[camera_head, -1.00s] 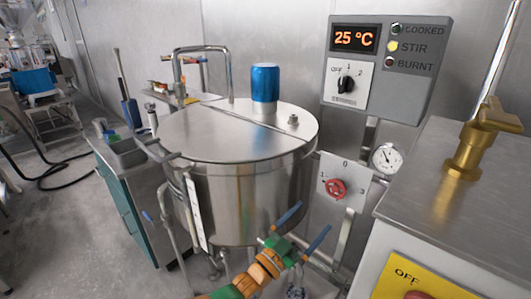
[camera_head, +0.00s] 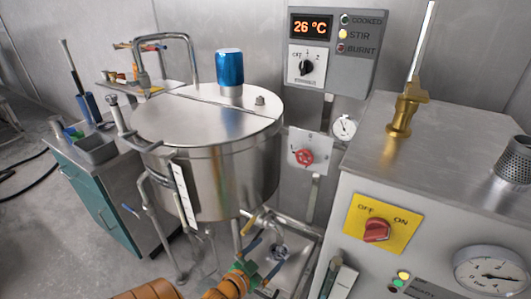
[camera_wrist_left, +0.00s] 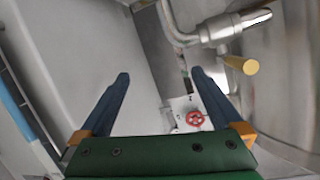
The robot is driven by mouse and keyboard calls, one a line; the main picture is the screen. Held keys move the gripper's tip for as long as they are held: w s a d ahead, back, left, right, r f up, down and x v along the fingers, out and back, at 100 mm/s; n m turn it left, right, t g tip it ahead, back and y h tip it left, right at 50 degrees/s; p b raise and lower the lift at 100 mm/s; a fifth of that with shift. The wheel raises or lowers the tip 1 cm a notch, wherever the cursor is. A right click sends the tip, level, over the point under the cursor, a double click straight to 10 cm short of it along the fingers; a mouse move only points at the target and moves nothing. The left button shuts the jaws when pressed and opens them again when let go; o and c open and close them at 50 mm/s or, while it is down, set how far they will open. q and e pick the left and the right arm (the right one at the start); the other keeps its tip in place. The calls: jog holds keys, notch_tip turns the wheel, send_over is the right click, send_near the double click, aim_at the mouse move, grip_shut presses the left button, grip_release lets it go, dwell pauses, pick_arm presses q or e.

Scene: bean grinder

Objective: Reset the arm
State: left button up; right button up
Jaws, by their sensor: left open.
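My left gripper (camera_head: 268,252) is low in the middle of the head view, below the steel kettle (camera_head: 205,185). It has a green body and blue fingers, and its orange arm comes in from the bottom. In the left wrist view the two blue fingers (camera_wrist_left: 160,76) stand wide apart with nothing held between them. A red round knob (camera_wrist_left: 194,118) shows beyond the fingers. My right gripper is in neither view.
A control box (camera_head: 333,50) on the wall reads 26 °C. A grey cabinet (camera_head: 440,150) with a yellow switch panel (camera_head: 382,222) stands on the right. A teal cabinet (camera_head: 95,200) stands left. Pipes run under the kettle; a steel pipe (camera_wrist_left: 225,28) shows near the fingers.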

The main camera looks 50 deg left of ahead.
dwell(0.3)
pick_arm(q)
jog(key=s+d+f+g+h, duration=0.1)
jog(key=s+d+f+g, duration=0.15)
jog(key=f, duration=0.25)
jog(key=s+d+f+g, duration=0.2)
jog(key=s+f, duration=0.2)
jog(key=f, duration=0.2)
jog(key=s+d+f+g, duration=0.3)
jog(key=s+f, duration=0.1)
jog(key=s, duration=0.3)
jog(key=s+d+f+m+g+h, duration=0.1)
jog(key=s+d+f+g, duration=0.2)
jog(key=s, duration=0.4)
jog(key=s+d+f+g, duration=0.3)
jog(key=s+d+f, duration=0.1)
jog(key=s, duration=0.3)
jog(key=shift+s+d+f+m+h, duration=0.2)
jog(key=shift+f+m+h, duration=0.2)
jog(key=shift+f, duration=0.15)
